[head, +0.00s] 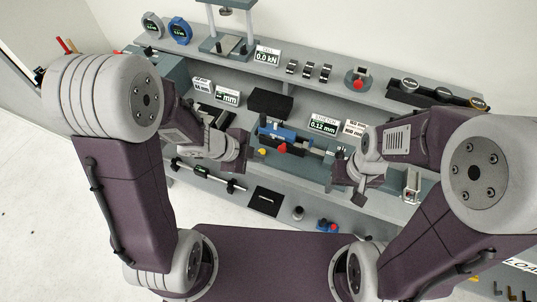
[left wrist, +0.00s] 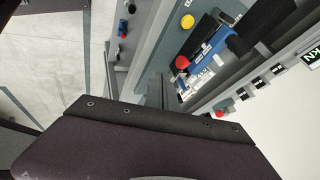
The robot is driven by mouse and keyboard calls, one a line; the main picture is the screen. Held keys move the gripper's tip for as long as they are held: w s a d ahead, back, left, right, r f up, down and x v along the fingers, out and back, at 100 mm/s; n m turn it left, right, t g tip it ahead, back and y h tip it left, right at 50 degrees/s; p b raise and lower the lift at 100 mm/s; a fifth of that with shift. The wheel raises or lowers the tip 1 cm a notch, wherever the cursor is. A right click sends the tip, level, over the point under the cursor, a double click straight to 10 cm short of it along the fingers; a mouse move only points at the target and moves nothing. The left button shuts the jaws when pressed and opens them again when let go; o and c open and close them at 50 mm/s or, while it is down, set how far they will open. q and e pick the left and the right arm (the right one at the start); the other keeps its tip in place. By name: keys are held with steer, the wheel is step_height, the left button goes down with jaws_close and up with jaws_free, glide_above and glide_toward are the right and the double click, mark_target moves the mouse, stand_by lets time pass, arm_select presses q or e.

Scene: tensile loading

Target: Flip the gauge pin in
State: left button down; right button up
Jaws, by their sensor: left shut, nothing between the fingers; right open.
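A blue gauge device (head: 277,132) with a red knob (head: 282,147) sits on the bench's middle level in the head view. The same blue device (left wrist: 207,44) and red knob (left wrist: 182,62) show in the left wrist view. A yellow button (head: 262,152) is in front of it. I cannot make out the gauge pin for certain. My left gripper (head: 238,168) is shut and empty, to the left of the blue device and apart from it. My right gripper (head: 358,190) is open and empty, to the right of the device, over the bench front.
A black block (head: 270,102) lies behind the device. Display signs, including one reading 0.12 mm (head: 323,125), stand along the bench. A rod with black ends (head: 205,176), a black pad (head: 265,201) and a small blue part with a red knob (head: 328,226) lie on the lower shelf.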

mark_target(283, 148)
arm_select(q)
steer(key=shift+w+d+f+b, duration=0.35)
steer(key=shift+w+d+f, duration=0.55)
steer(key=shift+w+f, duration=0.35)
steer(key=shift+w+d+f+b, duration=0.35)
steer(key=shift+w+d+f, duration=0.6)
steer(key=shift+w+f, duration=0.25)
steer(key=shift+w+d+f+b, duration=0.35)
steer(key=shift+w+d+f, duration=0.55)
steer(key=shift+w+f, duration=0.3)
arm_select(e)
steer(key=shift+w+f, duration=0.1)
steer(key=shift+f, duration=1.25)
arm_select(q)
steer(key=shift+s+f, duration=0.1)
steer(key=shift+s, duration=0.05)
